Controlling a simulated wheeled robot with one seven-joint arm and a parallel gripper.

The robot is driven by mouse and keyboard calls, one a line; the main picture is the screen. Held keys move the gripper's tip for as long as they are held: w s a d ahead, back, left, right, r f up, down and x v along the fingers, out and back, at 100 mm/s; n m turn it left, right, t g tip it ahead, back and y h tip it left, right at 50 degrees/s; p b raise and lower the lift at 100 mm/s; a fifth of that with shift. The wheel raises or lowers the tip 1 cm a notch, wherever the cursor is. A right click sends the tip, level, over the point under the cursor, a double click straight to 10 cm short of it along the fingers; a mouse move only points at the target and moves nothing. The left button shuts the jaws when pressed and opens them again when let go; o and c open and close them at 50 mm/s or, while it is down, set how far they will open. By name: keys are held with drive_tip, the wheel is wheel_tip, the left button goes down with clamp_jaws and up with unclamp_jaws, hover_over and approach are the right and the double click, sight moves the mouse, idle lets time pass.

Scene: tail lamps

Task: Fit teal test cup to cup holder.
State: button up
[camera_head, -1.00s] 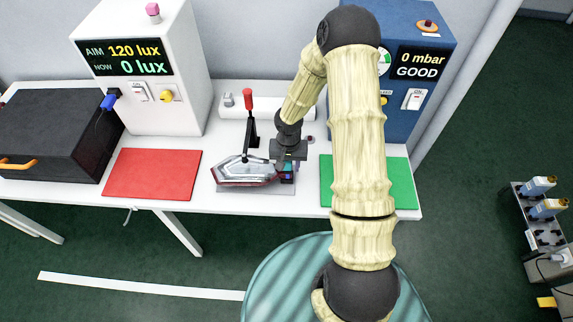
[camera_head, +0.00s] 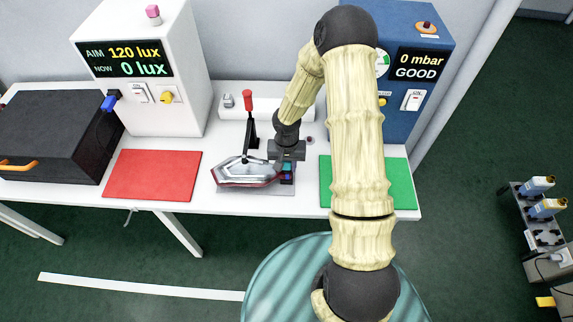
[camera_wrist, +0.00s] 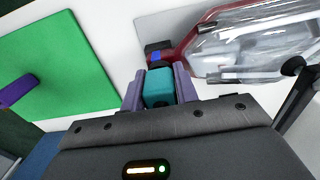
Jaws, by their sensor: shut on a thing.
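The teal test cup (camera_wrist: 158,88) is a small block between the two purple fingers of my gripper (camera_wrist: 160,92), which is shut on it. In the head view, the teal cup (camera_head: 287,167) shows just below my gripper (camera_head: 286,160), at the right end of the tail lamp (camera_head: 245,172). A black piece with a blue face (camera_wrist: 156,54), perhaps the cup holder, sits at the lamp's end just beyond the cup in the wrist view. I cannot tell whether the cup touches it. The clear and red lamp (camera_wrist: 255,45) lies on a grey plate.
A clamp with a red handle (camera_head: 248,100) stands behind the lamp. A red mat (camera_head: 152,175) lies left and a green mat (camera_head: 405,180) right. A white lux box (camera_head: 150,75) and a blue pressure box (camera_head: 415,75) stand behind. A dark case (camera_head: 55,135) is far left.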

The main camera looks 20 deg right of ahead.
drive_tip(key=shift+r+p, duration=0.9)
drive_tip(key=shift+r, duration=0.35)
drive_tip(key=shift+r+p, duration=0.45)
drive_tip(key=shift+r, duration=0.2)
drive_tip(key=o, duration=0.6)
drive_tip(key=shift+c, duration=0.2)
drive_tip(key=c, duration=0.5)
drive_tip(key=shift+f, duration=0.1)
